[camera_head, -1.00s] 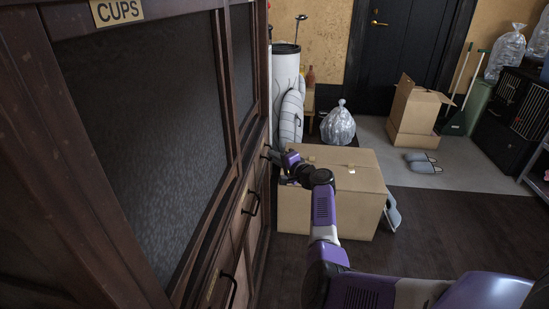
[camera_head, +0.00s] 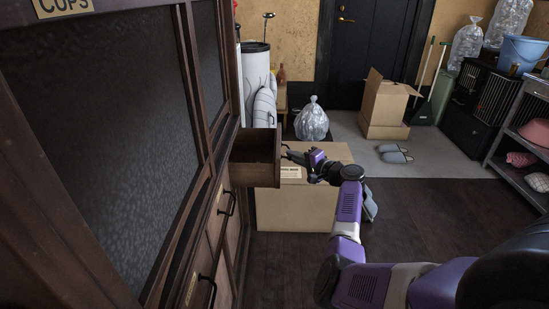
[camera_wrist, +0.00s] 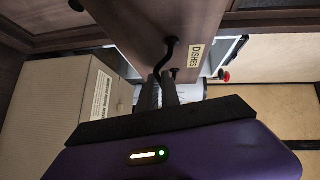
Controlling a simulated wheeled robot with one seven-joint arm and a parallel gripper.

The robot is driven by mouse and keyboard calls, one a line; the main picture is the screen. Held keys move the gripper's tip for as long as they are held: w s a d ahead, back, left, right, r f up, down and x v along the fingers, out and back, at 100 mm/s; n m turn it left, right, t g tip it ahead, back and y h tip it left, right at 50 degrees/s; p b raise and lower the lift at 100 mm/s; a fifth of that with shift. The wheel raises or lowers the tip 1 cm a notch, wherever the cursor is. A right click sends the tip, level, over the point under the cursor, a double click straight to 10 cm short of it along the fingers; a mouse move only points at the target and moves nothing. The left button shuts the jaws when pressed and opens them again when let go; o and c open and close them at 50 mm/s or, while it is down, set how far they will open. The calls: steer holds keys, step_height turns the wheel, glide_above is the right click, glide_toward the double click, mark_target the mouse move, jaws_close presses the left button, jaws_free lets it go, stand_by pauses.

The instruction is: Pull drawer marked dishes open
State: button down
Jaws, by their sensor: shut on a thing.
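The wooden drawer (camera_head: 262,172) juts out from the cabinet's far end, its inside visible and empty as far as I can see. In the wrist view its front (camera_wrist: 205,22) carries a small pale label (camera_wrist: 196,56) reading DISHES. A black bar handle (camera_wrist: 166,52) is fixed beside the label. My gripper (camera_wrist: 162,86) is shut on this handle. In the head view my gripper (camera_head: 287,151) is at the drawer's front, with the arm reaching in from the right. The drawer front hides the handle in part there.
A cardboard box (camera_head: 300,205) stands beside and below the open drawer, close to my arm. More black handles (camera_head: 228,203) stick out nearer on the cabinet. A plastic bag (camera_head: 312,121) and an open box (camera_head: 384,108) lie beyond. The dark floor on the right is clear.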

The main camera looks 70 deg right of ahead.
steer(key=shift+s+d, duration=0.35)
steer(key=shift+s, duration=0.5)
steer(key=shift+s+d, duration=0.3)
steer(key=shift+s, duration=0.6)
steer(key=shift+s+d, duration=0.35)
steer(key=shift+s, duration=0.5)
steer(key=c, duration=1.6)
jaws_free()
steer(key=shift+o, duration=0.2)
steer(key=shift+s, duration=0.1)
steer(key=p+v, duration=0.1)
steer(key=v, duration=0.6)
steer(key=shift+s+p, duration=0.25)
steer(key=shift+p, duration=0.15)
steer(key=shift+a, duration=0.1)
